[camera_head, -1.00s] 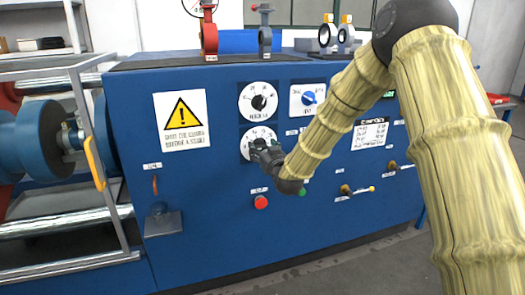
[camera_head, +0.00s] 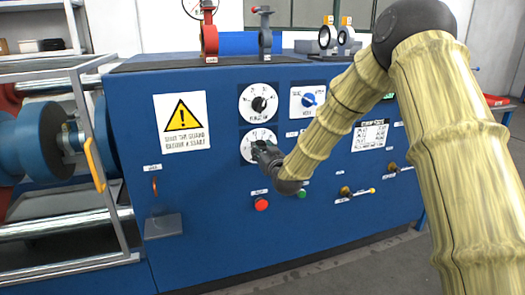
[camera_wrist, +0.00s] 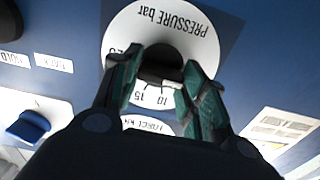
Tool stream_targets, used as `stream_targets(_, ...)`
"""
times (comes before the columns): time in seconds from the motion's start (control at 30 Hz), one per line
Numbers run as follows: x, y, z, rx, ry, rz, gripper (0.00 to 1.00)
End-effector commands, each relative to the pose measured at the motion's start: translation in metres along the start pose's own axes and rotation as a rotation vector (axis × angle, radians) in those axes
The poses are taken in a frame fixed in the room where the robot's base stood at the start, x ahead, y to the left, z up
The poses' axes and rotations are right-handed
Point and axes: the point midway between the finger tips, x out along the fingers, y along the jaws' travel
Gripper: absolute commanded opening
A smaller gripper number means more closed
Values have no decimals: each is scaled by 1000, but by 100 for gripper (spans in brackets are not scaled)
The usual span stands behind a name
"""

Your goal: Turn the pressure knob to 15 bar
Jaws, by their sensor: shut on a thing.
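The pressure dial (camera_wrist: 165,25) is a white disc marked "PRESSURE bar", upside down in the wrist view. It is the lower of two stacked dials in the head view (camera_head: 250,141). Its black knob (camera_wrist: 160,62) sits between the two fingers of my gripper (camera_wrist: 160,75), which is shut on it. The numbers 10 and 15 show at the dial's edge between the fingers. A small pale mark on the knob lies near the 10; I cannot tell the exact reading. In the head view my gripper (camera_head: 262,150) hides much of the dial.
A second dial with a black knob (camera_head: 258,103) is just above. A blue knob (camera_head: 308,99) is to its upper right. A red button (camera_head: 261,204) and a green button (camera_head: 301,193) sit below. Valves stand on the blue cabinet (camera_head: 215,230).

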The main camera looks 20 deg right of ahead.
Motion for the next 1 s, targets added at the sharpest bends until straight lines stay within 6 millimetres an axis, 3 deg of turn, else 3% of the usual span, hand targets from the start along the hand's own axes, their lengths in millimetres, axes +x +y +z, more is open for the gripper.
stream_targets(0.27,0,2,-1,146,0,2,19)
stream_targets(1.0,0,5,2,838,2,3,19)
